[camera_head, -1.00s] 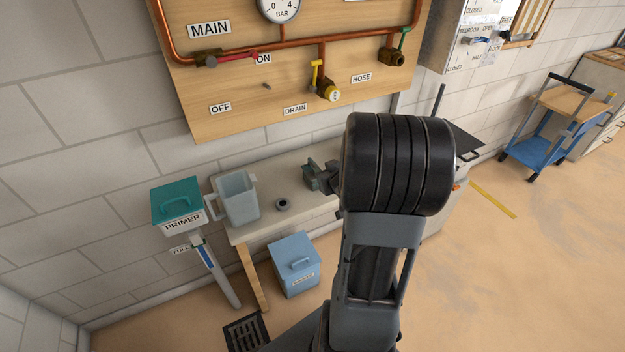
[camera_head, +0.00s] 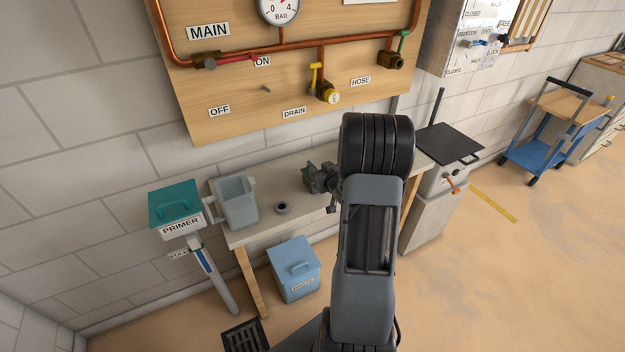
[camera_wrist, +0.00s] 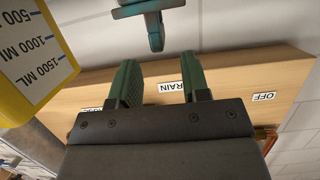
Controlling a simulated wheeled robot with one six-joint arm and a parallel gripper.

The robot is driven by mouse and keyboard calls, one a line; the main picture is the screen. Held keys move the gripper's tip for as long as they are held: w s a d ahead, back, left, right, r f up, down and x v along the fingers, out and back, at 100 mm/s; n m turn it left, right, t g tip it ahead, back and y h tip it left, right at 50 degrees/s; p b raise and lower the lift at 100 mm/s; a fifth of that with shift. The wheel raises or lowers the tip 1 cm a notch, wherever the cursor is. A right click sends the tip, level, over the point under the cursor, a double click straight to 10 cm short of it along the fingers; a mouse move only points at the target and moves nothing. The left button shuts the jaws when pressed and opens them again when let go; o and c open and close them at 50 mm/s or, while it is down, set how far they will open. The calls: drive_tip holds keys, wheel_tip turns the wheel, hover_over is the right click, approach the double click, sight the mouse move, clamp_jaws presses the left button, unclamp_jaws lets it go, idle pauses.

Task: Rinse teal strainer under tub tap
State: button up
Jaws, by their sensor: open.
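My gripper (camera_wrist: 160,85) is open in the wrist view, its two green fingers apart with nothing between them. In the head view it is hidden behind my own arm. A teal T-shaped part (camera_wrist: 153,28) shows beyond the fingers at the top of the wrist view; I cannot tell what it belongs to. I cannot make out a teal strainer for certain in either view, and no tub or tub tap is clearly seen. A yellow-handled valve (camera_head: 318,75) sits on the pipe board (camera_head: 222,85) above a drain label.
A bench (camera_head: 262,228) holds a grey jug (camera_head: 236,203), a dark ring (camera_head: 282,208) and a dark vise-like thing (camera_head: 318,177). A teal-lidded primer box (camera_head: 175,207) stands left. A blue bin (camera_head: 297,274) is below. A yellow measuring container (camera_wrist: 35,95) fills the wrist view's upper left.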

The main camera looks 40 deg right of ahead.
drive_tip(key=x, duration=0.5)
drive_tip(key=shift+s+f, duration=0.1)
drive_tip(key=shift+f, duration=0.1)
clamp_jaws()
idle(0.3)
